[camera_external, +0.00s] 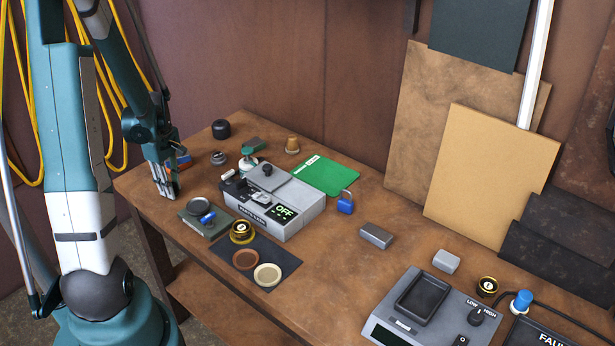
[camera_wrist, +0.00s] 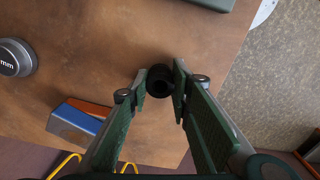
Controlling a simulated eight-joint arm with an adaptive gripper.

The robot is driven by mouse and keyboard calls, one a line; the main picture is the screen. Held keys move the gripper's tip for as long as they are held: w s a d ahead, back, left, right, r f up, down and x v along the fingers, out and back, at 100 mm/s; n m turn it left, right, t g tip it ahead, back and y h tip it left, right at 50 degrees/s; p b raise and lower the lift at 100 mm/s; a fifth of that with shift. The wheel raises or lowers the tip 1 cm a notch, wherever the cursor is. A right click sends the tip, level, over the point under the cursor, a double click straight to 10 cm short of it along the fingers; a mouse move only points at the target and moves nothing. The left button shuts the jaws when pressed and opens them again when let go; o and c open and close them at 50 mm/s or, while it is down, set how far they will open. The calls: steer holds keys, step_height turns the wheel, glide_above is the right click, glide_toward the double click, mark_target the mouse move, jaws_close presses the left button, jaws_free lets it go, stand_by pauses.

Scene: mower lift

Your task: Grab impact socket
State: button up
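A small black cylindrical piece, seemingly the impact socket (camera_wrist: 160,82), sits between my fingertips in the wrist view. Its round open end faces the camera. My gripper (camera_wrist: 161,84) has its two green fingers drawn in close, and the tips appear to touch the socket on both sides. In the external view my gripper (camera_external: 166,192) points down at the left end of the workbench, with its tips at or just above the top. I cannot make out the socket there.
A blue and orange block (camera_wrist: 78,122) lies close to my gripper. A green-grey plate (camera_external: 204,221) with small parts and a grey device marked OFF (camera_external: 283,222) stand to the right. The workbench's left edge (camera_external: 138,206) is near. Bare wood (camera_external: 330,265) shows mid-bench.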

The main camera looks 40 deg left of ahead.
steer(key=c, duration=0.3)
steer(key=shift+r, duration=0.1)
steer(key=shift+r+p, duration=0.45)
steer(key=shift+r, duration=4.45)
steer(key=shift+r, duration=0.1)
